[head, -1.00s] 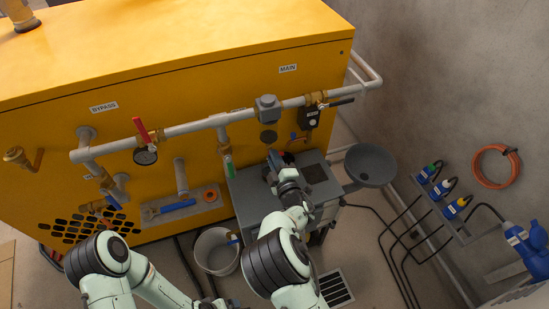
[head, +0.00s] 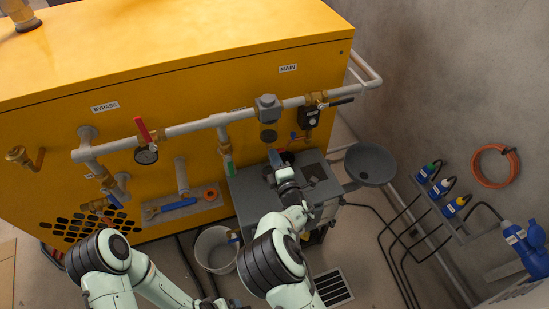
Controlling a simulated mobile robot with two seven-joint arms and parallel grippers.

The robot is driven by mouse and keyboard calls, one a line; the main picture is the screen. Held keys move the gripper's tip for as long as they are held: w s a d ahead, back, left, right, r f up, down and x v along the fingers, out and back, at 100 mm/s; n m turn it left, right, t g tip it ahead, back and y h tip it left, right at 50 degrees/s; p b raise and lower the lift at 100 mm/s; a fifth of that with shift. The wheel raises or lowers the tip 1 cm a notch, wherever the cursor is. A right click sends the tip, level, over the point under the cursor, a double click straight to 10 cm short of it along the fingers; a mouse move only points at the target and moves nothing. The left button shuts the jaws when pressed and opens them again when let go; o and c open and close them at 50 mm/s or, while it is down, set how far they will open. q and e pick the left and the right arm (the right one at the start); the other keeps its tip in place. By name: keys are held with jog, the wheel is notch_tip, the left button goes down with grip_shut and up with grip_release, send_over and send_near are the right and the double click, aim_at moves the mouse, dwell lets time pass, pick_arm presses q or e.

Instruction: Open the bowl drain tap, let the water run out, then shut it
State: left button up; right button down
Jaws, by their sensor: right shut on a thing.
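The grey filter body (head: 267,103) sits in the main pipe, with its round bowl (head: 268,134) hanging beneath it. My right gripper (head: 274,157) is just below the bowl, over the back edge of the grey bench. It is shut on what appears to be the bowl drain tap, which the gripper hides. I cannot make out the tap's lever angle or any water. My left arm comes in at the lower left, and its gripper is outside the picture.
The grey bench (head: 243,196) stands under the bowl. A white bucket (head: 215,249) is on the floor left of it, a round grey basin (head: 370,164) to its right. A red-handled valve (head: 143,130) and a blue wrench (head: 172,206) are on the left.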

jog(key=c, duration=1.2)
grip_release()
pick_arm(q)
jog(key=shift+g+h, duration=0.3)
jog(key=shift+g, duration=0.3)
jog(key=s, duration=0.1)
jog(key=s+d+r+p, duration=0.1)
jog(key=s+r+p, duration=0.1)
jog(key=shift+s+d+r, duration=0.1)
jog(key=shift+d+r, duration=0.1)
jog(key=shift+d, duration=0.05)
pick_arm(e)
jog(key=v, duration=1.3)
jog(key=shift+s, duration=0.2)
jog(key=shift+r, duration=0.1)
